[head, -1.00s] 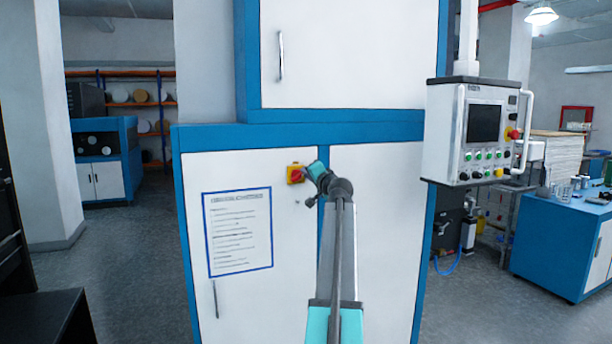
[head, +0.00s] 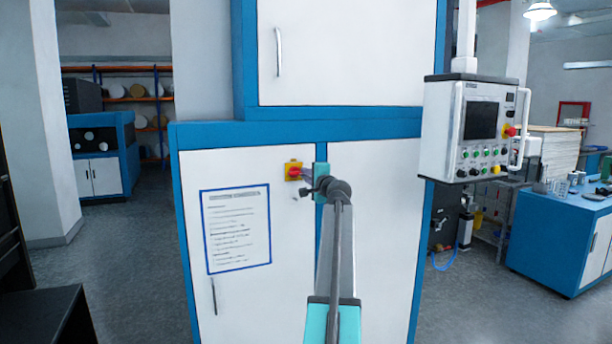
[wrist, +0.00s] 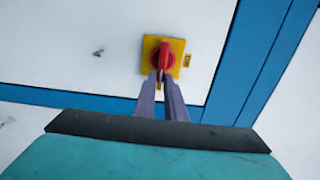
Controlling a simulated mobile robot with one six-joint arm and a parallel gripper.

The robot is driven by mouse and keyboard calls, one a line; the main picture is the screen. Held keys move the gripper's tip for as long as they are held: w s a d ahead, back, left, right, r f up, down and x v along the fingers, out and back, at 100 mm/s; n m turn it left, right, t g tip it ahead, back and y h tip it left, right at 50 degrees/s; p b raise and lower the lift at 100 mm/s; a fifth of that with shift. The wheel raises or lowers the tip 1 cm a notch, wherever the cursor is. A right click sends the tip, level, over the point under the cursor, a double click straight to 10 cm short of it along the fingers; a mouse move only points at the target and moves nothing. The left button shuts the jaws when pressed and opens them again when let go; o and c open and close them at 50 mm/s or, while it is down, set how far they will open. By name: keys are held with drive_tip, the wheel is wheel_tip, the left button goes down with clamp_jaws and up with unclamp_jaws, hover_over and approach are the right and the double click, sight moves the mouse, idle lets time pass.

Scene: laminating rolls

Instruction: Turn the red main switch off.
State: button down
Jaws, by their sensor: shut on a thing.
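The red main switch (head: 294,172) sits on a square yellow plate on the white left cabinet door. In the wrist view the red handle (wrist: 168,60) stands nearly upright in the picture with a slight tilt, in front of the yellow plate (wrist: 150,50). My gripper (wrist: 163,76) is shut on the red handle, with one grey finger on each side of its lower part. In the head view my gripper (head: 303,175) reaches the switch from the right. The fingertips partly cover the handle's lower end.
A blue-framed notice (head: 236,229) hangs below the switch. A control panel (head: 472,130) on a post stands to the right, with its own red button. A small label (wrist: 187,60) is beside the plate. The cabinet's blue frame (wrist: 263,55) runs close by.

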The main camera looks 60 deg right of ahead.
drive_tip(key=shift+f, duration=0.1)
drive_tip(key=c, duration=1.8)
unclamp_jaws()
drive_tip(key=shift+b+v, duration=1.75)
drive_tip(key=shift+v, duration=5.15)
drive_tip(key=shift+w, duration=0.1)
